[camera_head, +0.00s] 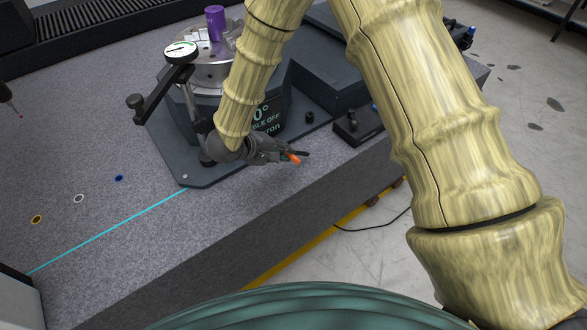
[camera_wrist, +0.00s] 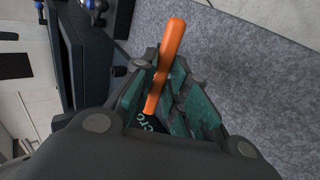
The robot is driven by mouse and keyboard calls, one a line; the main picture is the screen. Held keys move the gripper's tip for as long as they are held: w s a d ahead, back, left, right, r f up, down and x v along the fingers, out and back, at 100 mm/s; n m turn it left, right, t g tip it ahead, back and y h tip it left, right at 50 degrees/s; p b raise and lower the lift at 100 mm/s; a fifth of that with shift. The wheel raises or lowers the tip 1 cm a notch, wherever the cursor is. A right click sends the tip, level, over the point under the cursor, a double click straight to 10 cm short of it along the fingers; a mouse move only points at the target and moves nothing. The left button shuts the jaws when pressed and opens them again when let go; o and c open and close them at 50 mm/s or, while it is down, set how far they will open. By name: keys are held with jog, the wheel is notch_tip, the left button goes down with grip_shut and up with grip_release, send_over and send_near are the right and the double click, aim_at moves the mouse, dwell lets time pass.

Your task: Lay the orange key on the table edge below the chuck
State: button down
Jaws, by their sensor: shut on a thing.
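The orange key (camera_head: 292,158) is held in my gripper (camera_head: 287,153), which is shut on it. In the wrist view the orange key (camera_wrist: 168,55) sticks out past the fingers of my gripper (camera_wrist: 165,88), slanting upward. In the head view the gripper is above the granite table (camera_head: 240,215), close to its front edge, right of the dark fixture's base. The height of the key over the granite cannot be told. The chuck (camera_head: 207,75) is a silver disc on top of the dark fixture, partly hidden by my arm, with a purple cylinder (camera_head: 215,22) standing on it.
A dial gauge (camera_head: 181,51) on a black arm stands left of the chuck. A small black box (camera_head: 357,125) lies right of the gripper. Small rings (camera_head: 79,198) and a cyan line (camera_head: 110,233) lie on the left granite. The front strip of granite is clear.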

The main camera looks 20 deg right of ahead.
jog(key=shift+f, duration=0.7)
jog(key=c, duration=1.6)
grip_release()
jog(key=p+v, duration=0.7)
jog(key=v, duration=0.1)
